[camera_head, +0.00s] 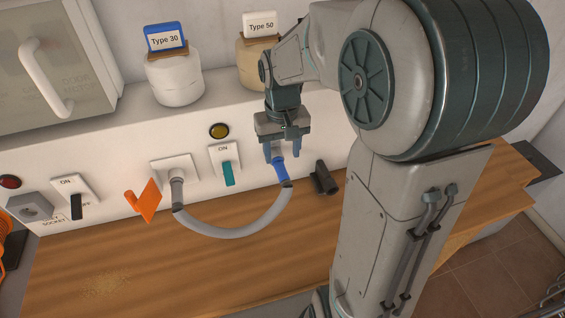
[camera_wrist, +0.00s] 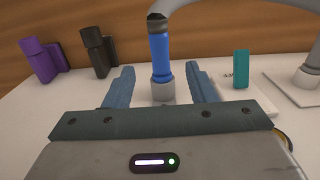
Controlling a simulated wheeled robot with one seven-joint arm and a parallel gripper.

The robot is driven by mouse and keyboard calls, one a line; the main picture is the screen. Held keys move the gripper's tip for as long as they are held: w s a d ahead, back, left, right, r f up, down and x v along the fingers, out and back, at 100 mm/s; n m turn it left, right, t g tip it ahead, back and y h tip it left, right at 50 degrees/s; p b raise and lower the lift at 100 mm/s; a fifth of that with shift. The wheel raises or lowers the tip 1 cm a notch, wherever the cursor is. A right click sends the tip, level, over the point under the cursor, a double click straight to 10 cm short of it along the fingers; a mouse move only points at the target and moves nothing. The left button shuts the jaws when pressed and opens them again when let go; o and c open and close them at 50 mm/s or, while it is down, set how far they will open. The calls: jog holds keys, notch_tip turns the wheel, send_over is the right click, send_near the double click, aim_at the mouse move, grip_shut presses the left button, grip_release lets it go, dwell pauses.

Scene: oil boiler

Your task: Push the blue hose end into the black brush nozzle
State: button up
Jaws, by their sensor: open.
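The blue hose end (camera_head: 282,170) is at the right end of the grey hose (camera_head: 235,232), by the white wall panel. In the wrist view the blue hose end (camera_wrist: 160,58) stands in a pale round fitting (camera_wrist: 163,88) on the panel. My gripper (camera_head: 274,158) is open at the blue end. In the wrist view its fingers (camera_wrist: 160,68) are apart, one on each side of the blue end, with visible gaps. The black brush nozzle (camera_head: 324,179) sticks out of the panel to the right; it also shows in the wrist view (camera_wrist: 98,50), left of the gripper.
A purple nozzle (camera_wrist: 40,60) stands beyond the black one in the wrist view. A teal switch (camera_head: 229,174), the hose's wall outlet (camera_head: 175,166) and an orange lever (camera_head: 146,200) lie to the left. The wooden counter (camera_head: 130,275) below is mostly clear.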

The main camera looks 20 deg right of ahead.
aim_at(282, 171)
notch_tip(282, 171, down, 6)
jog(key=shift+f+p, duration=0.25)
jog(key=shift+p, duration=0.05)
jog(key=c, duration=1.1)
